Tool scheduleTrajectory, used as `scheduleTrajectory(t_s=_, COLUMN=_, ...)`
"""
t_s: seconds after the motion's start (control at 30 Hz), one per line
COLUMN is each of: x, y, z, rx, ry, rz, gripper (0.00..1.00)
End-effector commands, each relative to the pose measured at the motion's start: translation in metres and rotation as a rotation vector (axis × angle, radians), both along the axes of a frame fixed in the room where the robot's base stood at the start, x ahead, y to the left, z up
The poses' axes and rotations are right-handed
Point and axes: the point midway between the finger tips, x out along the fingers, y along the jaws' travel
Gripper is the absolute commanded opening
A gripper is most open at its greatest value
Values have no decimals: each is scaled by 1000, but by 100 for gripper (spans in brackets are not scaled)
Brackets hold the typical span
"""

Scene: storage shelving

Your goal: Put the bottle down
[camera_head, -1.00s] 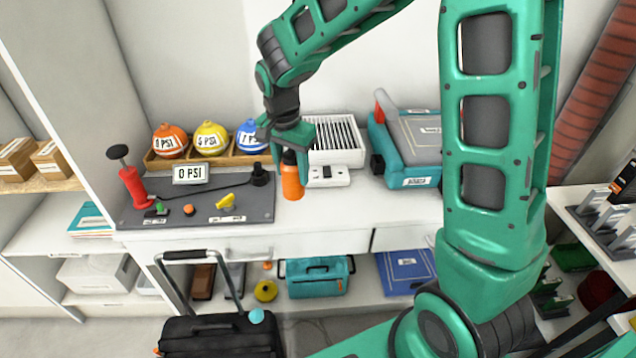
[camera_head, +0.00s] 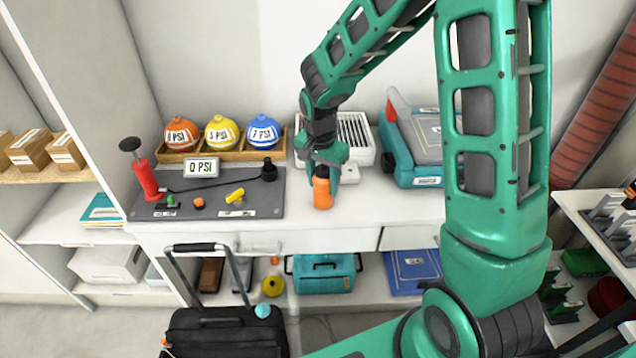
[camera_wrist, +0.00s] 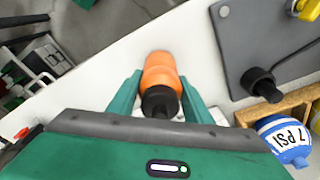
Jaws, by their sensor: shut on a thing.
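An orange bottle with a black cap (camera_head: 322,192) is upright at the white counter (camera_head: 390,208), right of the grey mat. My gripper (camera_head: 326,172) is shut on the bottle from behind and above. In the wrist view the bottle (camera_wrist: 160,75) sits between the two green fingers of my gripper (camera_wrist: 155,100), with the black cap toward the camera. The bottle's base is close to the counter; I cannot tell whether it touches.
Left of the bottle is a grey mat (camera_head: 262,205) with a red pump (camera_head: 146,178) and small fittings. Behind are a wooden tray of labelled balls (camera_head: 222,133) and a white slotted box (camera_head: 355,133). A teal case (camera_head: 395,165) stands right. Bare counter lies between bottle and case.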

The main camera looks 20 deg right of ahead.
Motion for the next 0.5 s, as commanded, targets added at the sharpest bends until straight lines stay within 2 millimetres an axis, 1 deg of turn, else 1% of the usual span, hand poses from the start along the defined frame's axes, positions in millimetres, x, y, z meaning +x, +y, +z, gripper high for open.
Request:
scheduleTrajectory(t_s=0.17, x=0, y=0, z=-2, rx=0, ry=0, rz=0, gripper=16)
scheduleTrajectory(t_s=0.2, x=0, y=0, z=-2, rx=0, ry=0, rz=0, gripper=52)
scheduleTrajectory(t_s=0.23, x=0, y=0, z=-2, rx=0, ry=0, rz=0, gripper=60)
scheduleTrajectory(t_s=0.27, x=0, y=0, z=-2, rx=0, ry=0, rz=0, gripper=64)
scheduleTrajectory(t_s=0.5, x=0, y=0, z=-2, rx=0, ry=0, rz=0, gripper=64)
